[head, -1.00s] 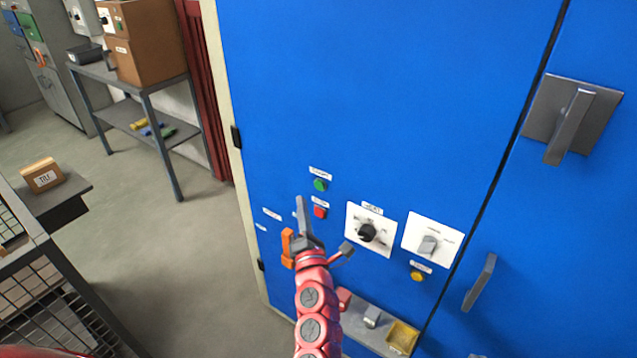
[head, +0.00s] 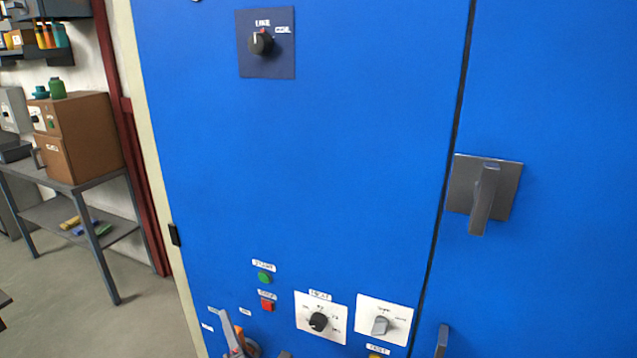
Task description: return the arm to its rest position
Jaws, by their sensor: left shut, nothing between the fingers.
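My right gripper is not in view.
A heat dial (head: 318,322) and a grey switch (head: 380,326) sit on white plates low on the door. A grey door handle (head: 483,195) sticks out at right. A dark dial panel (head: 265,43) is higher up. A bench (head: 62,190) stands at left beside open floor.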

